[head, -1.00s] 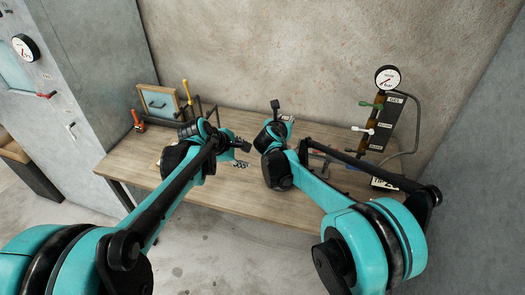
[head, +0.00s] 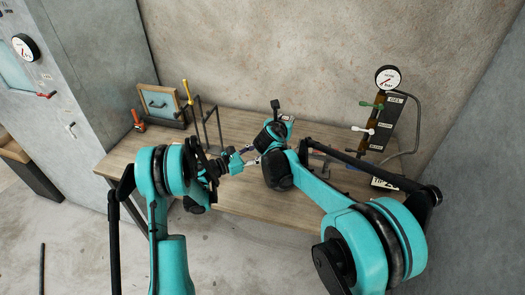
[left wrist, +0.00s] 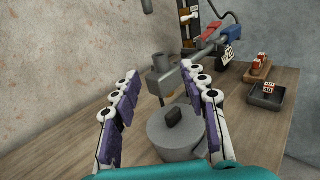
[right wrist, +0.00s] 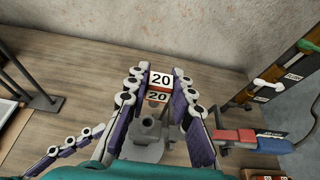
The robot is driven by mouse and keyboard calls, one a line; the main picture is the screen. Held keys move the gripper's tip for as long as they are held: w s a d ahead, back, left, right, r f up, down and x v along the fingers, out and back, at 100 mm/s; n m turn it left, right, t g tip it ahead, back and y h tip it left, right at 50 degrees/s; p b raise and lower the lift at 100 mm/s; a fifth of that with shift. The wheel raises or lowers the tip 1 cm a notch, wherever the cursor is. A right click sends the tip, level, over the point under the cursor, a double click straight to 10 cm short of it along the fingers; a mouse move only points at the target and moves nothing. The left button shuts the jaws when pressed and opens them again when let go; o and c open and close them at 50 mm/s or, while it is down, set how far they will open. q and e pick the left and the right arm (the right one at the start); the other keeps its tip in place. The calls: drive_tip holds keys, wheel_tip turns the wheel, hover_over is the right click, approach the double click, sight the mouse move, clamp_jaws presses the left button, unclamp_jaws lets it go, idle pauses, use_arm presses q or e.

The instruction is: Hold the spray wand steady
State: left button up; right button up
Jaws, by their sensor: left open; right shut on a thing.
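My right gripper (right wrist: 160,84) has its fingers drawn in around a small red and white block marked 20 (right wrist: 160,80), which sits between the fingertips. A grey body with a round opening (right wrist: 148,130) shows below it between the same fingers. My left gripper (left wrist: 163,92) is open, its fingers apart, with a grey cylinder bearing a black piece (left wrist: 165,135) in the gap. Its fingers also show at lower left in the right wrist view.
Red and blue parts (right wrist: 238,136) lie at right. A dark tray (left wrist: 265,98) holds a red block marked 40. A gauge board (head: 388,110) with levers stands at the back right. A framed panel (head: 160,103) and dark upright rods stand at left. The table's front left is clear.

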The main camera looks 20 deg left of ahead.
use_arm(q)
drive_tip(key=x, duration=1.1)
drive_tip(key=shift+w+d, duration=0.25)
drive_tip(key=shift+c, duration=0.3)
clamp_jaws()
drive_tip(key=shift+c, duration=0.4)
unclamp_jaws()
drive_tip(key=c, duration=0.9)
drive_tip(key=shift+o, duration=0.2)
